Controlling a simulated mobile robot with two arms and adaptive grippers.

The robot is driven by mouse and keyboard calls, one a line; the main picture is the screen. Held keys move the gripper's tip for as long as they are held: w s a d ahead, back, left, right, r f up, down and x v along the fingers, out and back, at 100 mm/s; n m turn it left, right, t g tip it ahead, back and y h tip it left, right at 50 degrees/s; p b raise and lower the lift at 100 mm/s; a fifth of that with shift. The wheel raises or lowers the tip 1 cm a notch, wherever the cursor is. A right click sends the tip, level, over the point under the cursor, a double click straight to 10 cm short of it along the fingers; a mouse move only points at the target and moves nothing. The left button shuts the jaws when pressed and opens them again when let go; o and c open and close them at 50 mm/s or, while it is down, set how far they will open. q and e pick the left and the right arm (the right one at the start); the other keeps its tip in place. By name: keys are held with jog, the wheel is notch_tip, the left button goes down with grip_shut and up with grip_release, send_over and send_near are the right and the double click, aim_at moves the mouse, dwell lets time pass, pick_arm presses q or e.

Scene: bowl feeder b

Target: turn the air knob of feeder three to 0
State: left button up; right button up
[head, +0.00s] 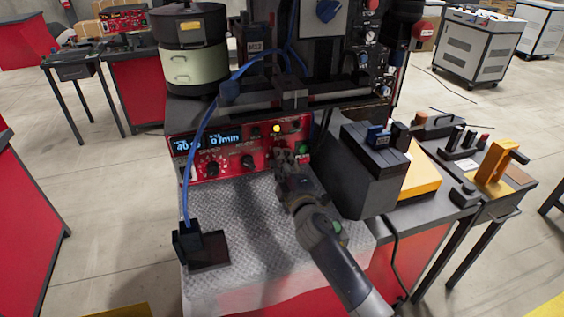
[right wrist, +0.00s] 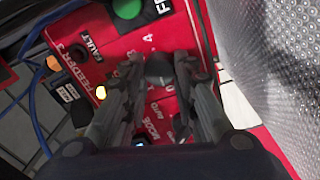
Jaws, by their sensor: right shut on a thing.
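The red control panel of feeder three (head: 228,177) faces me at the front of the machine, with a lit blue display. In the right wrist view the panel (right wrist: 120,45) carries the label "FEEDER 3". A dark round knob (right wrist: 159,68) stands on it, with scale digits printed beside it. My right gripper (head: 286,157) reaches the right part of the panel and hides the knob in the head view. In the right wrist view its fingers (right wrist: 157,72) are shut on the knob's two sides. The knob's pointer is hidden, so its setting cannot be read. My left gripper is not in view.
Two other black knobs (head: 247,162) sit left on the panel. A green button (right wrist: 127,8) and a lit amber lamp (right wrist: 100,92) are close to my right fingers. A dark box (head: 365,180) stands right of my arm. The textured mat (head: 240,215) is mostly clear.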

jog(key=shift+o, duration=0.2)
jog(key=shift+n, duration=0.4)
jog(key=o, duration=1)
jog(key=shift+o, duration=0.2)
jog(key=v, duration=1.2)
